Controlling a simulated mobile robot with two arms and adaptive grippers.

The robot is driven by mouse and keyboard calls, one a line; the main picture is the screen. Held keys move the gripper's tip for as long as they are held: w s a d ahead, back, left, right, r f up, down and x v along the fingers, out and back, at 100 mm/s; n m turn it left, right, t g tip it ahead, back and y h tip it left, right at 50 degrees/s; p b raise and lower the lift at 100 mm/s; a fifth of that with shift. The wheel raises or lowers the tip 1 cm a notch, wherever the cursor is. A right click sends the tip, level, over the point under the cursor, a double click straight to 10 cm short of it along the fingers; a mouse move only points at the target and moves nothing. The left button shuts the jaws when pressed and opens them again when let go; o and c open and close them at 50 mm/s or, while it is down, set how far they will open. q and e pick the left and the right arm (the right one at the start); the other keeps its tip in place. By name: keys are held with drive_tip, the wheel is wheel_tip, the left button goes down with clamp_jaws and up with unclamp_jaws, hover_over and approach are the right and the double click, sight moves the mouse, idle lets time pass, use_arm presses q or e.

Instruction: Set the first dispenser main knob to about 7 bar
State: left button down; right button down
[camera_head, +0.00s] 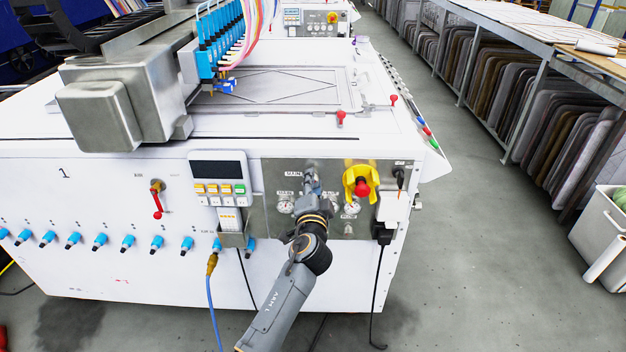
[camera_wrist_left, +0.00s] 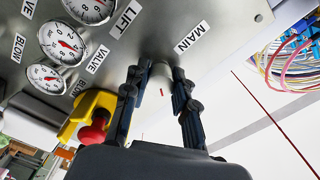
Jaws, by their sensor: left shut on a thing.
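The main knob (camera_wrist_left: 161,78) is a pale grey cylinder with a small red mark, on the steel panel beside the "MAIN" label in the left wrist view. My left gripper (camera_wrist_left: 156,74) has its two dark fingers on either side of it, shut on it. In the head view my left gripper (camera_head: 313,183) is at the upper middle of the dispenser's control panel (camera_head: 275,172) and hides most of the knob. White gauges with red needles (camera_wrist_left: 62,44) sit beside the knob; I cannot tell which belongs to it or read its pressure. My right gripper is not in view.
A red emergency stop (camera_head: 362,187) on a yellow guard is close right of my gripper. A keypad (camera_head: 218,180) is to the left on the white machine front (camera_head: 110,200). A black cable (camera_head: 378,290) hangs at the right corner.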

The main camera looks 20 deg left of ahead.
use_arm(q)
drive_tip(key=shift+m+p, duration=0.5)
drive_tip(key=shift+m, duration=1.2)
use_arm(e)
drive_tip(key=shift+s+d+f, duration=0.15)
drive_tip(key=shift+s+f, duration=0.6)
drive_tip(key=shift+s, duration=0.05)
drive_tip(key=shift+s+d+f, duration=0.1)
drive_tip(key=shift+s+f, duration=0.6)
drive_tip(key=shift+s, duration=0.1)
use_arm(q)
drive_tip(key=c, duration=1.1)
unclamp_jaws()
drive_tip(key=shift+o, duration=0.2)
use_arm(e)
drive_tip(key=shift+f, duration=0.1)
use_arm(q)
drive_tip(key=v, duration=1.2)
